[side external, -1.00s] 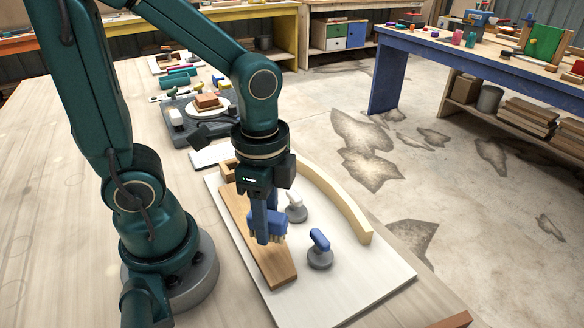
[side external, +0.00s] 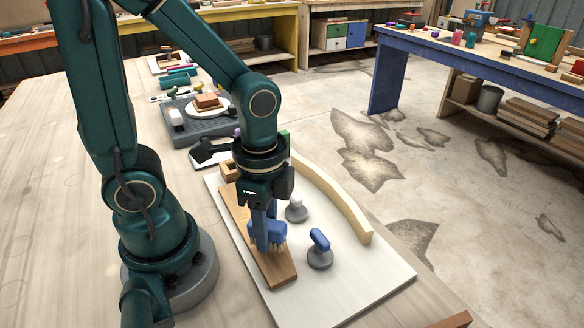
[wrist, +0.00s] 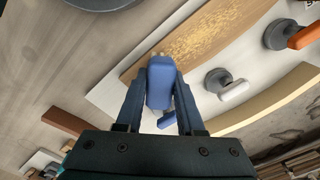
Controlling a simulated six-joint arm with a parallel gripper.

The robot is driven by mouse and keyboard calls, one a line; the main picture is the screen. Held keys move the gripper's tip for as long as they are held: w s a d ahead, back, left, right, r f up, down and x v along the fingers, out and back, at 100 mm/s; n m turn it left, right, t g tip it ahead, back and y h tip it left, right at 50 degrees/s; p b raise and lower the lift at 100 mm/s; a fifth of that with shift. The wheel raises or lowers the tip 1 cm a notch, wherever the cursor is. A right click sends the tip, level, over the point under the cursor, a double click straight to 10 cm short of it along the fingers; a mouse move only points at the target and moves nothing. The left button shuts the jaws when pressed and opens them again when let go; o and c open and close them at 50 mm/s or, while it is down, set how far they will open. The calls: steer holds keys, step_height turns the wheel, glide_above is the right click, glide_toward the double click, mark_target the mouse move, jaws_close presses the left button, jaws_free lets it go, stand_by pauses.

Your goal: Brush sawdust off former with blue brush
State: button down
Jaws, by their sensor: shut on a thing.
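My gripper (side external: 264,215) is shut on the blue brush (side external: 268,234), which also shows between the fingers in the wrist view (wrist: 160,85). The brush hides part of the former.
A cream curved strip (side external: 345,203) lies right of the former on a white board (side external: 375,277). Between them stand a white-handled tool (side external: 296,209) and a blue-handled one (side external: 320,249). A grey tray (side external: 190,133) lies beyond.

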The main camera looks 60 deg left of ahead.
mark_target(233, 190)
steer(key=shift+a+f, duration=0.2)
steer(key=shift+a, duration=2)
steer(key=shift+a+f, duration=0.2)
steer(key=shift+a, duration=2.05)
steer(key=shift+a+f, duration=0.2)
steer(key=shift+a, duration=2)
steer(key=shift+f, duration=0.1)
steer(key=shift+d+f, duration=0.2)
steer(key=shift+d, duration=1.45)
steer(key=shift+a+f, duration=0.15)
steer(key=shift+a, duration=3.35)
